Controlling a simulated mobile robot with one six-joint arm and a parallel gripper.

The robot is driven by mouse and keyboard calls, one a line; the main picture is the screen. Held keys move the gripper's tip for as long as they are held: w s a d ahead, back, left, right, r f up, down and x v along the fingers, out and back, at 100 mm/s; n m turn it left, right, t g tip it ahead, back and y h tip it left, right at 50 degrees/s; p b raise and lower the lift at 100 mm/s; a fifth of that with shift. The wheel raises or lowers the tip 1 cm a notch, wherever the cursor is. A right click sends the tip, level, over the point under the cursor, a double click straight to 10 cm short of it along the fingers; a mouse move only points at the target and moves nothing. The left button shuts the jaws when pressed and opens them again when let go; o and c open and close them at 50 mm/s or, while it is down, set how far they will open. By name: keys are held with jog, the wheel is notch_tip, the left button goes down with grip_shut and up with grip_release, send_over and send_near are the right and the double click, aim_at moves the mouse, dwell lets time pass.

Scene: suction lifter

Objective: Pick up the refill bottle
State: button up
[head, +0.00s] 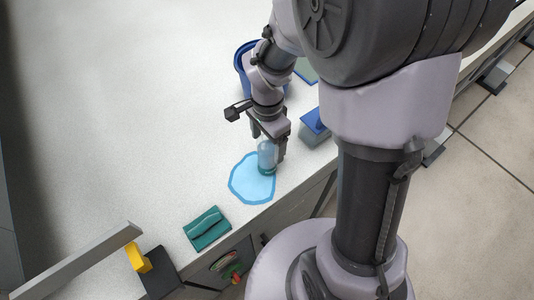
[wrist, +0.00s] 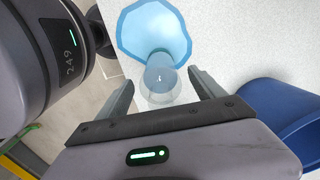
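The refill bottle (head: 267,159) is clear with a bluish tint and stands upright at the edge of a light-blue patch (head: 245,184) on the counter. In the wrist view the bottle (wrist: 160,85) appears from above, with the patch (wrist: 131,33) beyond it. My gripper (head: 269,146) is over the bottle, pointing down. Its two fingers are apart, one on each side of the bottle's top, with visible gaps in the wrist view (wrist: 161,85). I cannot tell how far down the bottle the fingertips reach.
A blue bucket (head: 241,66) stands behind my gripper. A blue-topped block (head: 317,128) is close on the right. A folded teal cloth (head: 207,229) lies near the counter's front edge. A grey bar with a yellow part (head: 138,258) is at the lower left. The counter's left side is clear.

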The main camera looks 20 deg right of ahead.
grip_shut()
jog(key=shift+r, duration=0.15)
